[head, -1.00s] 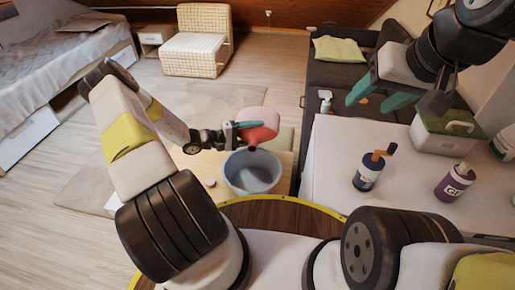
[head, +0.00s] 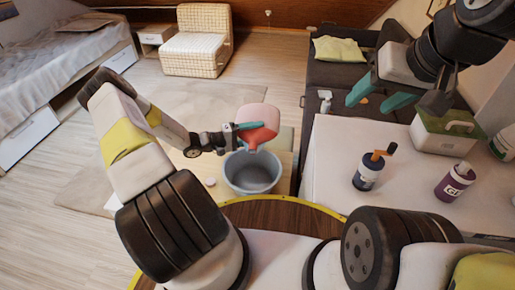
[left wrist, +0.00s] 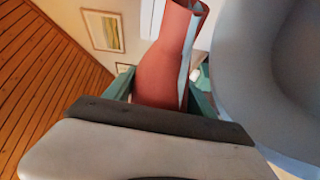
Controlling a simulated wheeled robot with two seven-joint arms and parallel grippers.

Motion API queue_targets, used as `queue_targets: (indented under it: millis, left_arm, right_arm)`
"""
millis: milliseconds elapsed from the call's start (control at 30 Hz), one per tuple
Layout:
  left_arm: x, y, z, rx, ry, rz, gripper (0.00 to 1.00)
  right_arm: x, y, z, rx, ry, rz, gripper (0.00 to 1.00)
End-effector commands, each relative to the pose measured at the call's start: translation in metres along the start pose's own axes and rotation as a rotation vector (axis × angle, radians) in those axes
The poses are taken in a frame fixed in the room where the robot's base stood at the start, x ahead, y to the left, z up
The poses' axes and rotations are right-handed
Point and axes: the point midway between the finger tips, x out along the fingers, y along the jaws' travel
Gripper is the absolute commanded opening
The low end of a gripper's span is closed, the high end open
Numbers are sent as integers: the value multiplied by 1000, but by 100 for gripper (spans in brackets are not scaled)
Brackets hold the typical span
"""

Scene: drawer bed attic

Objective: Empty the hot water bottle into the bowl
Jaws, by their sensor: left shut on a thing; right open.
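The hot water bottle (head: 260,118) is pinkish red and is held by my left gripper (head: 252,127), which is shut on it. It is tilted with its neck pointing down over the bowl. The bowl (head: 252,174) is grey-blue and stands on a light wooden table. In the left wrist view the bottle (left wrist: 168,65) lies between the teal fingers, its neck toward the top, and the bowl's rim (left wrist: 235,60) is close at the right. No water stream can be made out. My right gripper (head: 375,95) is open and empty above the right side.
A white table (head: 330,160) at the right bears a dark bottle with an orange top (head: 368,172), a purple glue bottle (head: 454,182) and a green-topped box (head: 446,135). A small white round thing (head: 210,182) lies left of the bowl.

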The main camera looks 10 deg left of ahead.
Motion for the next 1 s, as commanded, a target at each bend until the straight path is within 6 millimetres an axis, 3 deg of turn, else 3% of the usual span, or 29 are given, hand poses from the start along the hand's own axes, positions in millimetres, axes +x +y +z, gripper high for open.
queue_targets:
  millis: [1000]
  left_arm:
    - [-1,0,1,70,6,36,0]
  right_arm:
    - [0,0,0,0,0,0,56]
